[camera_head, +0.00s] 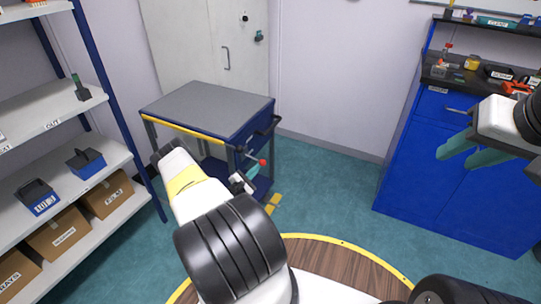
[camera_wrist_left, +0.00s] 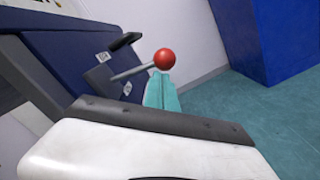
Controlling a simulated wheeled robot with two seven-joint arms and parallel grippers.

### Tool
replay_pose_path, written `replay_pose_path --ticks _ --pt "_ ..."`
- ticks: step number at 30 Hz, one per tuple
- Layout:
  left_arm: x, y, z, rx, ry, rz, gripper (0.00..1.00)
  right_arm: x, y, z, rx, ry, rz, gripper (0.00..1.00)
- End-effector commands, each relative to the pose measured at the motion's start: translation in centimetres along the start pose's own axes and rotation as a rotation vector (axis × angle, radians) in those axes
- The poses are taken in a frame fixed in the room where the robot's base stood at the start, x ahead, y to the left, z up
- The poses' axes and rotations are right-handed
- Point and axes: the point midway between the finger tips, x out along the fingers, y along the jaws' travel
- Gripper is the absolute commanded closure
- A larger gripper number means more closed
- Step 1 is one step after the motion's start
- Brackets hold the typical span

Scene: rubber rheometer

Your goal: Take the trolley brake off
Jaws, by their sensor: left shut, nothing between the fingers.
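The trolley (camera_head: 208,108) has a grey top, a blue body and a yellow front edge, and stands by the wall. A lever with a red ball knob (camera_head: 263,162) sticks out from its right side. The lever's knob (camera_wrist_left: 164,59) and thin rod also show in the left wrist view. My left gripper (camera_wrist_left: 161,76) is shut and empty, its teal fingertips right at the knob. I cannot tell whether they touch it. In the head view my left arm hides part of the trolley's lower side. My right gripper (camera_head: 456,151) is open and empty, far right of the trolley.
Shelving (camera_head: 62,120) with bins and boxes stands at the left, close to the trolley. A blue cabinet (camera_head: 430,190) stands at the right, partly behind my right gripper. The green floor (camera_head: 330,185) between trolley and cabinet is clear. A door (camera_head: 195,50) is behind the trolley.

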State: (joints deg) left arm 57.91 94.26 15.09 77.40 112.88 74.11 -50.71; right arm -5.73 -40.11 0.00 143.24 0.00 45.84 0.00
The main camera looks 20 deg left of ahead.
Motion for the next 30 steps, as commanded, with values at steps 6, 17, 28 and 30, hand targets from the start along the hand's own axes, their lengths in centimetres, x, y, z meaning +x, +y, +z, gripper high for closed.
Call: replay_pose_path --ticks 6,17,28,30 --pt "0.1 0.7 1.6 -0.201 -0.002 0.011 1.00 0.0 0.0 0.0 0.000 0.000 0.000 0.62" --pt "0.2 1.9 3.3 -0.468 -0.001 0.025 1.00 0.0 0.0 0.0 0.000 0.000 0.000 0.62" --pt "0.2 2.6 3.9 -0.473 0.000 0.024 1.00 0.0 0.0 0.0 0.000 0.000 0.000 0.62" --pt "0.2 2.6 4.0 -0.473 0.000 0.024 1.00 0.0 0.0 0.0 0.000 0.000 0.000 0.62"
